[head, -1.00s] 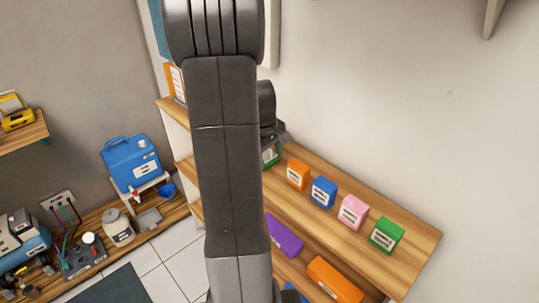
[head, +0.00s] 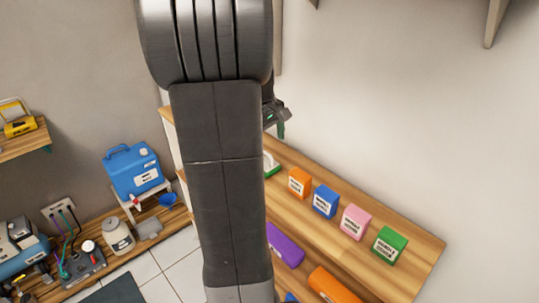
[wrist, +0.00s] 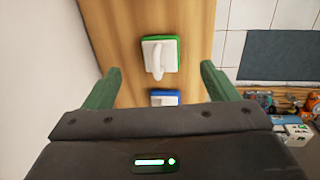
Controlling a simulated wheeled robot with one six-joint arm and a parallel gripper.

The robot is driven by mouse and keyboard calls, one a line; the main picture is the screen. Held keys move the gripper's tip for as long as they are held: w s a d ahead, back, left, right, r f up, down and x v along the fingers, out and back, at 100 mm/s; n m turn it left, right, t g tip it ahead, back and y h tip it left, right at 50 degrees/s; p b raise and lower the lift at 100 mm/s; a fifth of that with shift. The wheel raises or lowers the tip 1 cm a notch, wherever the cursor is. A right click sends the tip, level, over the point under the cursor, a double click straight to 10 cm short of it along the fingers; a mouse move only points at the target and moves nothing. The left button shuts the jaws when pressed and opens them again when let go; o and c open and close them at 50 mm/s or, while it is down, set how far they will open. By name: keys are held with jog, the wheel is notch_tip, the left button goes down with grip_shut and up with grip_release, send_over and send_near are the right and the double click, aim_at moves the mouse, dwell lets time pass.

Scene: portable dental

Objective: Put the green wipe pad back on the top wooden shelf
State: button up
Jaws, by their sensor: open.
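The green wipe pad (wrist: 176,54), a green base with a white block and handle, lies on the top wooden shelf (wrist: 120,70) in the wrist view. In the head view, only a bit of the pad (head: 271,168) shows at the shelf's left part, beside my arm that hides the rest. My gripper (wrist: 158,76) is open and empty, its two green fingers spread. In the head view my gripper (head: 280,128) is above the pad and apart from it, partly hidden behind my arm.
A similar blue pad (wrist: 164,93) is close to the green one, partly hidden by my gripper. Orange (head: 299,183), blue (head: 325,202), pink (head: 354,222) and green (head: 389,245) boxes stand in a row on the top shelf. A purple item (head: 286,246) lies on the shelf below.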

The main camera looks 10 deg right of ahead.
aim_at(272, 158)
notch_tip(272, 158, up, 3)
jog(key=shift+s+a+f, duration=0.1)
jog(key=shift+a+f, duration=0.05)
jog(key=shift+f, duration=0.05)
jog(key=f, duration=0.4)
jog(key=d+f, duration=0.1)
jog(key=f, duration=0.3)
jog(key=w+f, duration=0.1)
jog(key=f, duration=0.3)
jog(key=shift+d+p, duration=0.25)
jog(key=shift+p, duration=0.1)
jog(key=shift+w+r, duration=0.15)
jog(key=shift+r, duration=1.6)
